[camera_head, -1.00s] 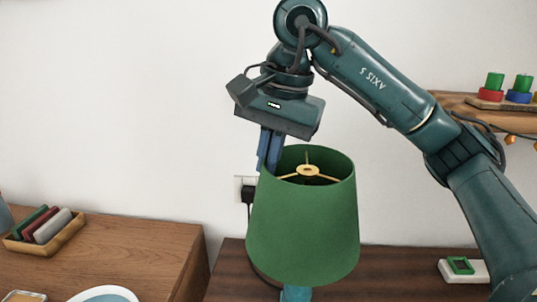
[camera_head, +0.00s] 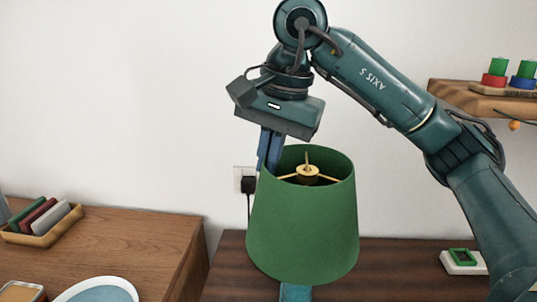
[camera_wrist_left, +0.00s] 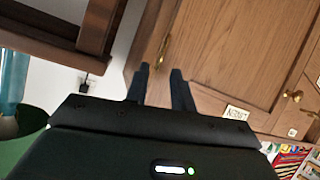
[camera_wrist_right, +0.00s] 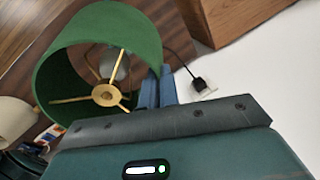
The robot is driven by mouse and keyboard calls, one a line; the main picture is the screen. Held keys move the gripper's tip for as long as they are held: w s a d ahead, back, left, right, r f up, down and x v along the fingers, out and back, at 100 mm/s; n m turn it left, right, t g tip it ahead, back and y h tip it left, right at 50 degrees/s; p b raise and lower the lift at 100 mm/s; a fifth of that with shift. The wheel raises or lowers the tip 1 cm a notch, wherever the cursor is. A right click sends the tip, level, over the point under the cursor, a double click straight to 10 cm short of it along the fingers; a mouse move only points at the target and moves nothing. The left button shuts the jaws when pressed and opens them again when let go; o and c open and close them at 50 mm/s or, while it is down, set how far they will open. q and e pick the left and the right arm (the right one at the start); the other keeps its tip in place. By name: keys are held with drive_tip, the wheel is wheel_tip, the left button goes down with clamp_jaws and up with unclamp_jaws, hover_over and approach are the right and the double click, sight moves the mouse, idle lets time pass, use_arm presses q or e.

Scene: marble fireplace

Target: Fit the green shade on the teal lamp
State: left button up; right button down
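The green shade (camera_head: 303,225) sits upright over the teal lamp (camera_head: 294,293), whose body shows only as a small piece below the shade. A brass fitting (camera_head: 307,173) stands in the ring at the shade's spider. In the right wrist view, a pale bulb (camera_wrist_right: 116,66) shows under the spider. My right gripper (camera_head: 269,165) is shut on the shade's upper rim at its left back side. My left gripper (camera_wrist_left: 160,72) is outside the head view; its fingers are apart and empty. Its wrist view shows the teal lamp (camera_wrist_left: 13,82) and part of the shade (camera_wrist_left: 18,145).
A wooden cabinet (camera_head: 110,245) at left bears a tray (camera_head: 45,238) of coloured blocks and a plate (camera_head: 100,288). A wall socket (camera_head: 244,180) with a plug is behind the shade. A white block with a green square (camera_head: 463,262) lies at right. A shelf (camera_head: 480,98) holds coloured pegs.

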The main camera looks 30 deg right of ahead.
use_arm(q)
drive_tip(key=shift+f, duration=0.1)
use_arm(e)
drive_tip(key=c, duration=2.1)
unclamp_jaws()
drive_tip(key=shift+f, duration=0.2)
drive_tip(key=o, duration=0.5)
